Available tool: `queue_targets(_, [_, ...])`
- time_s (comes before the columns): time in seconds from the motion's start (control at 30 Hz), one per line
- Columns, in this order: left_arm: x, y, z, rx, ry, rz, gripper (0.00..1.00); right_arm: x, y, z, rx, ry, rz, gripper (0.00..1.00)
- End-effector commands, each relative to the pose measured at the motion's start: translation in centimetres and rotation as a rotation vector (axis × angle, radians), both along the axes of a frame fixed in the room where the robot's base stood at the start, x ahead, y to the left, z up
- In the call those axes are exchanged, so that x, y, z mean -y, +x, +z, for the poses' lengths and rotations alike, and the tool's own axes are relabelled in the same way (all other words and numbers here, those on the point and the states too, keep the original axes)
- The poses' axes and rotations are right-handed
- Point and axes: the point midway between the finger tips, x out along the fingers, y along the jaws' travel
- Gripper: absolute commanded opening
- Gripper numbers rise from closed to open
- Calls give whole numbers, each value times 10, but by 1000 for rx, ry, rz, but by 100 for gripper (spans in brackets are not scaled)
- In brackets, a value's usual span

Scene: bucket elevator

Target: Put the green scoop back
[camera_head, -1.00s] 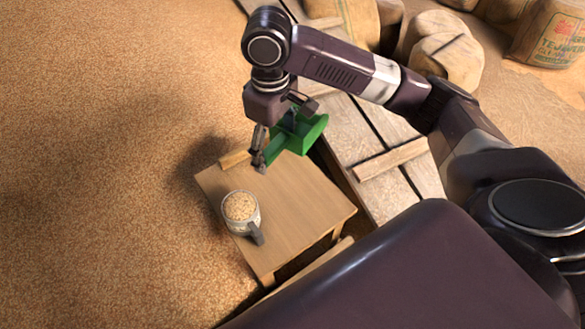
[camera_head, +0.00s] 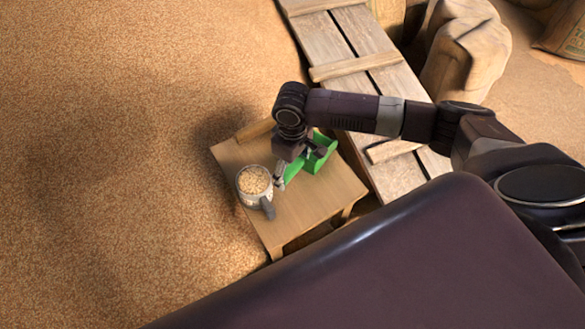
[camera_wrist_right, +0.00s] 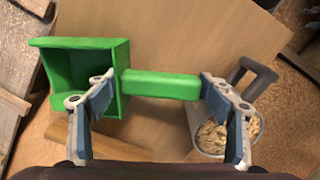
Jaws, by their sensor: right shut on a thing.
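The green scoop (camera_head: 320,154) has a box-shaped bowl and a straight handle. My right gripper (camera_head: 280,183) is shut on the scoop's handle (camera_wrist_right: 160,85), with a finger at each end of it in the right wrist view. The scoop is over the back right part of the small wooden table (camera_head: 322,198); I cannot tell whether it touches the top. A grey mug (camera_head: 243,190) full of grain stands on the table, left of the gripper; it also shows in the right wrist view (camera_wrist_right: 240,83). My left gripper is not in view.
A wooden strip (camera_head: 254,130) lies along the table's far edge. A plank walkway (camera_head: 335,42) runs behind and right of the table. Grain (camera_head: 110,150) covers the left side. Sacks (camera_head: 466,55) stand at the back right. The table's front right is clear.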

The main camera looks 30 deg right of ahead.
Motion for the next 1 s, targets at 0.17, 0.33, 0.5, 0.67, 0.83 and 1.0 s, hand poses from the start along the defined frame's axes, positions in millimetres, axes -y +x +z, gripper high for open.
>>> queue_targets(0.17, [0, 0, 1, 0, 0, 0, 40, 0, 0, -6, 1, 0, 1, 40])
queue_targets(0.33, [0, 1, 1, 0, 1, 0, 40, 0, 0, -6, 1, 0, 1, 40])
queue_targets(0.5, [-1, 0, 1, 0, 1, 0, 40, 0, 0, -8, 1, 0, 0, 81])
queue_targets(0.67, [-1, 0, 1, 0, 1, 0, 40, 0, 0, -8, 1, 0, 0, 91])
queue_targets(0.83, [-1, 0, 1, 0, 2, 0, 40, 0, 0, -8, 1, 0, 0, 91])
queue_targets(1.0, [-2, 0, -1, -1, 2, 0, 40, -1, 1, 1, 4, 2, 0, 91])
